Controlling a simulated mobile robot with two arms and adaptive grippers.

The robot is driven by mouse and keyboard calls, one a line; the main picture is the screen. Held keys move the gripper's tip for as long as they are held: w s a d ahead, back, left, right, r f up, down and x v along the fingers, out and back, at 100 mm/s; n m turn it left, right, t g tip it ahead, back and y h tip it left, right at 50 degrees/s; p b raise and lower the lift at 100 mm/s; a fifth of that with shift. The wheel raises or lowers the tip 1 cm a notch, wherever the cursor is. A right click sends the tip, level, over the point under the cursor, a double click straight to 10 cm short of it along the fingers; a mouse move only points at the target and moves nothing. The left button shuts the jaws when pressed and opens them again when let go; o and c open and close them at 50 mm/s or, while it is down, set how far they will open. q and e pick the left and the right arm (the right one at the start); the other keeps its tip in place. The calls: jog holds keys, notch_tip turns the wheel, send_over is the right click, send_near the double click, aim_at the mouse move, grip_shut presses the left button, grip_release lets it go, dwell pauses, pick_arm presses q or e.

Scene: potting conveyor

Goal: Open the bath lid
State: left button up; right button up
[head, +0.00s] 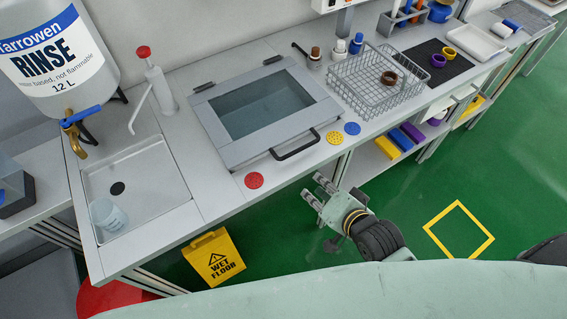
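The bath lid (225,99) is a grey frame with a dark glass window, set in the bench top. It lies shut, with hinges at its back edge. Its dark bar handle (296,147) sticks out at the front edge. My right gripper (312,190) is in front of the bench, below and a little right of the handle, apart from it. Its two fingers are spread and nothing shows between them. My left gripper is not in the head view.
A red disc (254,180), a yellow disc (334,138) and a blue disc (352,128) lie near the lid. A wire basket (400,100) stands to the right. A sink (150,190) and pump bottle (160,88) are left. A yellow wet-floor sign (214,257) stands below.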

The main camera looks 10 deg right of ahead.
aim_at(296, 153)
jog(key=w+r+m+t, duration=0.1)
jog(key=r+m, duration=0.1)
jog(key=w+a+r+m+t+y, duration=0.1)
jog(key=r+m, duration=0.1)
jog(key=w+a+r+m+t+y, duration=0.1)
jog(key=r, duration=0.2)
jog(key=shift+w+a+m+t, duration=0.1)
jog(key=shift+w+m+t, duration=0.2)
jog(key=shift+m+t, duration=0.1)
jog(key=p+x, duration=0.1)
jog(key=x, duration=0.5)
jog(key=shift+w+a+f, duration=0.15)
jog(key=shift+w+a, duration=0.05)
jog(key=shift+w, duration=0.05)
jog(key=shift+c, duration=0.4)
grip_shut()
